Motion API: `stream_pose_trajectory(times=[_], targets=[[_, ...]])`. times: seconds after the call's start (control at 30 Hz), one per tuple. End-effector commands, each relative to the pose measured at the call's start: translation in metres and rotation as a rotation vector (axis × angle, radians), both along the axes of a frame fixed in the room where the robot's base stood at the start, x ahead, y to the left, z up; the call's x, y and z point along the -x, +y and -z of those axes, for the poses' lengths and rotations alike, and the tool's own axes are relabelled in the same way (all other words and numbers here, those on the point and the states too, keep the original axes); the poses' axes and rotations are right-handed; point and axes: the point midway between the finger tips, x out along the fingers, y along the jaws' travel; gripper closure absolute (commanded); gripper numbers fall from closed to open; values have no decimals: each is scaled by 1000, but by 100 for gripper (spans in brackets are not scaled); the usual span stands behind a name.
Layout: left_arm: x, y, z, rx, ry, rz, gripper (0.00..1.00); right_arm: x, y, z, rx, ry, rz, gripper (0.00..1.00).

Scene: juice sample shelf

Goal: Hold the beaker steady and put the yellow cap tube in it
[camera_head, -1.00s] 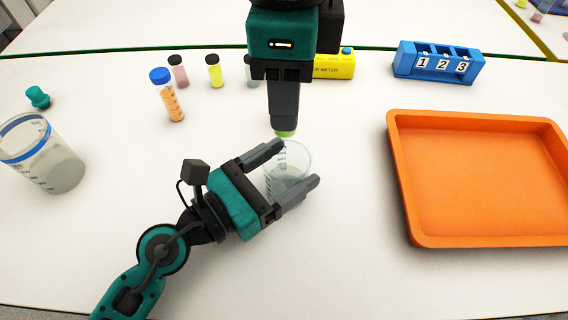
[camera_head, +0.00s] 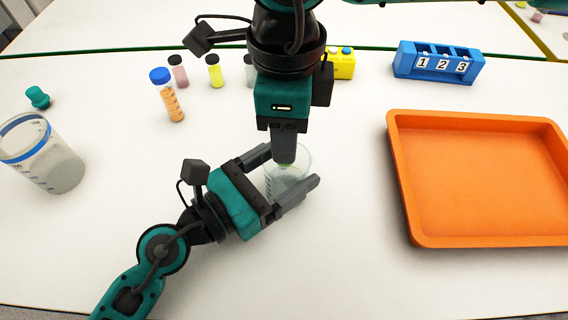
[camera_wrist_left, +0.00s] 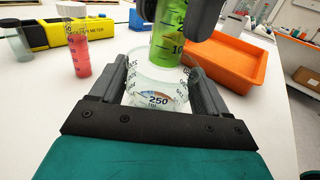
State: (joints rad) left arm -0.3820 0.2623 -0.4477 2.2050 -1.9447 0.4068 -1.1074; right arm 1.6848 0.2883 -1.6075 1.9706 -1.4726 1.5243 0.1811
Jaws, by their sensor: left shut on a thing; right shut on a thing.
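The clear beaker (camera_head: 279,187) stands upright on the white table. My left gripper (camera_head: 284,172) is shut around it from the front left, a finger on each side. The left wrist view shows the beaker (camera_wrist_left: 158,99) with its 250 mark between the fingers. My right gripper (camera_head: 285,152) points down over the beaker's mouth, shut on a tube. The tube (camera_wrist_left: 168,42) holds green-yellow liquid and hangs upright, its lower end at the beaker's mouth; I cannot tell how far inside. Its cap is hidden.
An orange tray (camera_head: 398,180) lies right. A blue-capped orange tube (camera_head: 171,100) and several small vials stand behind left. A larger blue-banded beaker (camera_head: 62,170) is far left, near a teal stopper (camera_head: 38,97). A yellow meter (camera_head: 344,66) and blue number block (camera_head: 438,64) stand behind.

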Motion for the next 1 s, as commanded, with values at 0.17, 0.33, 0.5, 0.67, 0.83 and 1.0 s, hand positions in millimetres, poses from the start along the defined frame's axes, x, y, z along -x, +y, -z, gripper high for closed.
stream_pose_trajectory(times=[0.17,0.33,0.5,0.67,0.83,1.0], targets=[[0,0,0,0,0,0,61,0,0,0,0,0,0,100],[0,0,0,0,0,0,61,0,0,0,0,0,0,51],[0,0,0,0,0,0,61,0,0,0,0,0,0,35],[0,0,0,0,0,0,61,0,0,0,0,0,0,34],[0,0,0,0,0,0,61,0,0,-5,-1,-1,0,34],[0,0,0,0,0,0,61,-1,0,-30,-3,-3,1,34]])
